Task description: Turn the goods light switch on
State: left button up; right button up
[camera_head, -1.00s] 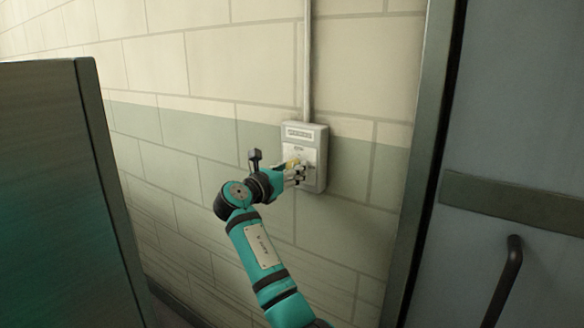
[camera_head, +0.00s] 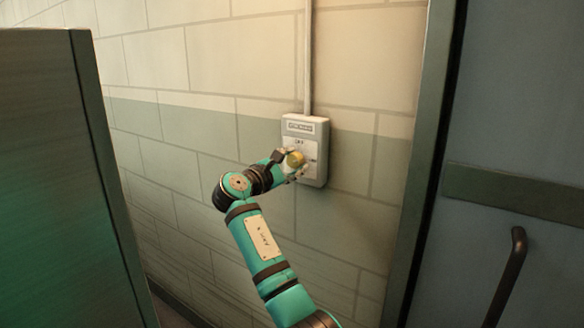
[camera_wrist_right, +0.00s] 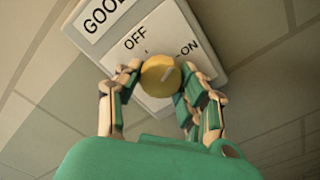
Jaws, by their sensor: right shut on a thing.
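The goods light switch is a pale grey box (camera_head: 304,128) on the wall, with a conduit running up from it. The wrist view shows its panel (camera_wrist_right: 157,32) with the labels OFF and ON and a round yellow knob (camera_wrist_right: 155,73). The gripper partly hides the knob and lower panel. My left gripper is not in view.
A dark panel (camera_head: 50,180) stands close on the left. A door (camera_head: 535,120) with a dark handle (camera_head: 508,275) and its frame (camera_head: 425,160) are on the right. The block wall (camera_head: 200,140) around the switch is clear.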

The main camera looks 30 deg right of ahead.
jog(key=shift+f+m+b, duration=0.15)
jog(key=shift+m+b, duration=0.8)
jog(key=shift+m, duration=1.05)
jog(key=o, duration=1.1)
jog(key=shift+o, duration=0.2)
jog(key=shift+a, duration=0.15)
jog(key=v, duration=1.1)
jog(key=shift+s+a, duration=0.15)
jog(key=shift+a, duration=0.25)
